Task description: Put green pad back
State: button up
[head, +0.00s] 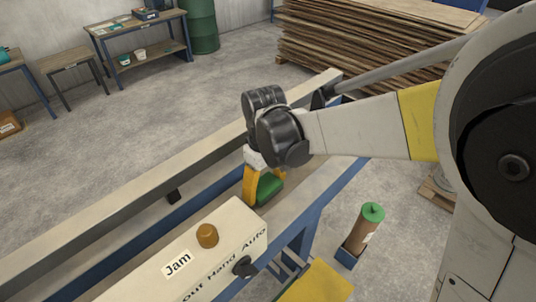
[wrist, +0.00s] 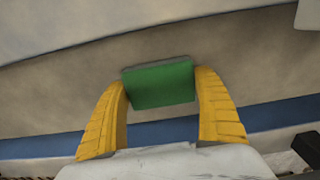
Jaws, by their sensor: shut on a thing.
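The green pad (wrist: 160,86) is a flat green block. In the wrist view it sits between the tips of the two yellow fingers of my gripper (wrist: 160,93), which are shut on it. In the head view the green pad (head: 268,188) shows beside a yellow finger of my gripper (head: 256,186), over the blue-edged machine bed behind the control box. I cannot tell whether the pad touches the bed. My wrist hides part of the scene there.
The control box (head: 215,250) has an orange-brown knob (head: 207,235), a black switch (head: 244,267) and a "Jam" label. Long rails (head: 150,190) run along the machine. A brown roll with a green top (head: 362,230) stands at right on the floor. Stacked boards (head: 370,50) lie behind.

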aim_at(266, 185)
jog(key=shift+f, duration=0.2)
jog(key=o, duration=1.2)
notch_tip(266, 185, up, 12)
jog(key=r+p, duration=0.1)
jog(key=p, duration=0.1)
jog(key=s+d+m+t, duration=0.2)
jog(key=s+d+m, duration=0.1)
jog(key=d, duration=0.4)
jog(key=s+d+m+t, duration=0.2)
jog(key=s+d+m, duration=0.1)
jog(key=d, duration=0.5)
jog(key=s+d+m+t, duration=0.3)
jog(key=s+d, duration=0.1)
jog(key=d, duration=0.3)
jog(key=shift+s+d+f+m, duration=0.2)
jog(key=shift+s+d+m, duration=0.1)
jog(key=shift+s, duration=0.05)
